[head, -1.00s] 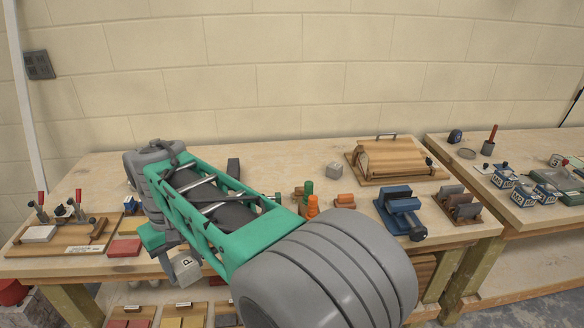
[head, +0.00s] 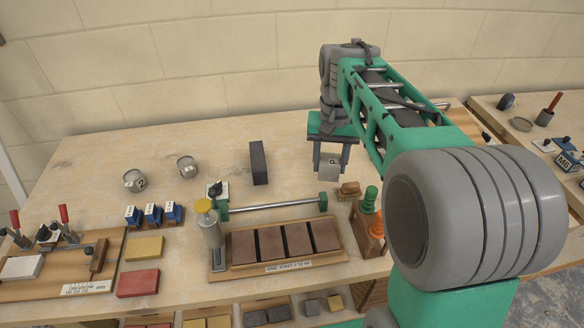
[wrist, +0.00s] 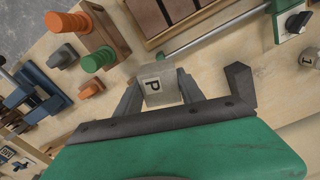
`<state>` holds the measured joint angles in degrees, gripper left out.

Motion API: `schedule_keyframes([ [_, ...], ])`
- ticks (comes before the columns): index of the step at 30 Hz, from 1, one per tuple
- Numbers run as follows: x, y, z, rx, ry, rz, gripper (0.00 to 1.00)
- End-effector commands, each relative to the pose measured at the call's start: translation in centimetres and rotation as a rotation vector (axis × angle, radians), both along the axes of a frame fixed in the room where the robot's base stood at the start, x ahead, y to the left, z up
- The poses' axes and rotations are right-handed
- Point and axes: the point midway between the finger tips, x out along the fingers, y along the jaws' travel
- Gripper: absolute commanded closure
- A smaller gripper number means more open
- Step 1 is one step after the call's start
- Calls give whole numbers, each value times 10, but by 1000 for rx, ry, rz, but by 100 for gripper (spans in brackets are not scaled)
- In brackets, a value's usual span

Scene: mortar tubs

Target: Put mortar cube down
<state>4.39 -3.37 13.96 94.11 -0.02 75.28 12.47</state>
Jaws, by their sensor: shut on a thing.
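The mortar cube (head: 328,167) is a small grey block with a letter P on one face. My gripper (head: 329,165) is shut on it, and in the head view it hangs near the middle-right part of the workbench (head: 110,160). In the wrist view the cube (wrist: 160,85) sits between the two grey fingers, P face toward the camera. The cube looks held above the bench top; the exact height cannot be told.
A dark upright block (head: 258,162) and two metal cups (head: 134,180) stand left of my gripper. A wooden board with brown slabs (head: 270,266) and a roller rail lies in front. A rack with green and orange handles (head: 368,222) is close by. Bare bench lies around the dark block.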

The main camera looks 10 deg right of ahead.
Motion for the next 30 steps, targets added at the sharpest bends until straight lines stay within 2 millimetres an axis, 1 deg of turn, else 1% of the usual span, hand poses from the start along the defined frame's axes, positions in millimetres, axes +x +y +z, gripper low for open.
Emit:
schedule_keyframes([
  [1, 16, -22, 7, 0, 2, -122, 100],
  [2, 24, -35, 9, 0, 2, -202, 100],
  [3, 35, -54, 11, 0, 2, -310, 100],
  [5, 51, -83, 12, 0, 2, -476, 100],
  [6, 60, -103, 12, 0, 3, -589, 100],
  [8, 73, -133, 10, -1, 3, -757, 100],
  [9, 79, -152, 9, -1, 3, -860, 100],
  [12, 90, -191, 4, 0, 1, -1076, 100],
  [15, 94, -216, -1, -1, 0, -1213, 100],
  [16, 95, -220, -2, -1, 0, -1239, 100],
  [18, 96, -224, -5, -1, 0, -1276, 100],
  [20, 99, -218, -8, -1, 0, -1283, 100],
  [23, 108, -195, -17, 0, 1, -1279, 100],
  [24, 112, -183, -22, -1, 2, -1277, 100],
  [29, 127, -140, -41, -1, 2, -1277, 100],
  [30, 130, -132, -51, -2, 3, -1278, 100],
])
